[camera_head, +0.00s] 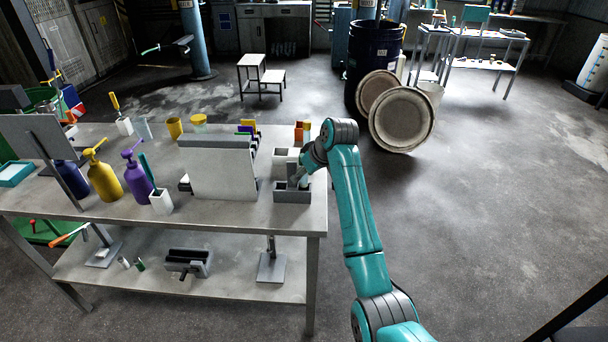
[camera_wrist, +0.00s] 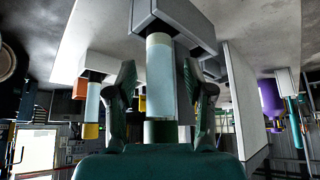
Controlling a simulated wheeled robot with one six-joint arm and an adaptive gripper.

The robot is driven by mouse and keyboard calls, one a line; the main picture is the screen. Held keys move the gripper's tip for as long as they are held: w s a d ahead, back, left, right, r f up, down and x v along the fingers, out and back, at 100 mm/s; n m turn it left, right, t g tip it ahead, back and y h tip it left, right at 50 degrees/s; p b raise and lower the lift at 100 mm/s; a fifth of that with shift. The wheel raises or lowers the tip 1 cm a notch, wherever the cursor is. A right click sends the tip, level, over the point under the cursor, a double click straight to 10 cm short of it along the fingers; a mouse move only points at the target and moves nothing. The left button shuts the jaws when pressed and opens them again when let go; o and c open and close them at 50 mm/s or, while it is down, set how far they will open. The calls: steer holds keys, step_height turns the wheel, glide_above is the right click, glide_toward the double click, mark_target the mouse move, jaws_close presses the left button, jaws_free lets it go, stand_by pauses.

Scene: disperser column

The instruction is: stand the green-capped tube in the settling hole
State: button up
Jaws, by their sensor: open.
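The green-capped tube (camera_wrist: 160,90) is between my gripper's fingers in the wrist view, which looks upside down. Its body is pale blue with a cream band, and its dark green cap (camera_wrist: 159,131) is close to my palm. The tube's far end meets a grey block (camera_wrist: 190,22) and appears to stand in it; the hole itself is hidden. My gripper (camera_wrist: 160,100) is open, with a gap between each finger and the tube. In the head view my gripper (camera_head: 303,176) is over the grey block (camera_head: 292,196) at the bench's right end, and the tube is not distinguishable.
A pale upright panel (camera_head: 218,172) stands just left of the block. Another block with a yellow-capped tube (camera_wrist: 92,105) shows in the wrist view. Yellow (camera_head: 103,180) and purple (camera_head: 136,180) pump bottles stand farther left. The floor right of the bench (camera_head: 480,220) is clear.

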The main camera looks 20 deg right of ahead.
steer(key=v, duration=1.2)
